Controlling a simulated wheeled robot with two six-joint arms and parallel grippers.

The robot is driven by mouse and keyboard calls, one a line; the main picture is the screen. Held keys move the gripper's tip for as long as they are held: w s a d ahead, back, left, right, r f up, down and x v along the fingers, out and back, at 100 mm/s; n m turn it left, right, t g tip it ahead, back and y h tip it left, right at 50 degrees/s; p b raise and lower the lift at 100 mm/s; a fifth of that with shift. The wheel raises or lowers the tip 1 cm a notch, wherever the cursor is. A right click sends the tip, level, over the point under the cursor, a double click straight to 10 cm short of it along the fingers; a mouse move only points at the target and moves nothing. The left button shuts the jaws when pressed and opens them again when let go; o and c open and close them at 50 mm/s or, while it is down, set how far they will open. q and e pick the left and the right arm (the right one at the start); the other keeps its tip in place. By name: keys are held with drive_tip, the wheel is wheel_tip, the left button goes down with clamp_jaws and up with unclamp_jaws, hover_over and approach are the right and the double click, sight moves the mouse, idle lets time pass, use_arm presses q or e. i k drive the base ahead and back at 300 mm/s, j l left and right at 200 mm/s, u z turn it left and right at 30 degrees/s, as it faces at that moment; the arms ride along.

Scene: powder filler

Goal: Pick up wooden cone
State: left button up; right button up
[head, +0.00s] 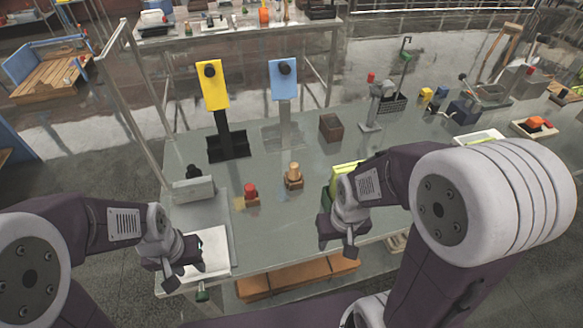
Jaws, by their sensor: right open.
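A small tan wooden piece, which looks like the wooden cone (293,173), stands upright on a brown base near the middle of the grey-green table. My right gripper (337,246) is open and empty at the table's front edge, to the right of the cone and nearer to me. My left gripper (187,274) looks open and empty over the front left corner of the table, near a white plate. Both grippers are apart from the cone.
A red-topped piece (251,193) stands just left of the cone. A green-yellow object (345,172) is partly hidden behind my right arm. A brown box (331,127) and yellow (212,86) and blue (283,80) panels on stands are farther back.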

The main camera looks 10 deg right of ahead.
sight(293, 176)
drive_tip(key=l+u, duration=1.2)
drive_tip(key=u, duration=0.15)
drive_tip(key=k+l+u, duration=0.2)
drive_tip(key=l+u, duration=0.25)
drive_tip(key=k+l+u, duration=0.2)
drive_tip(key=u, duration=0.25)
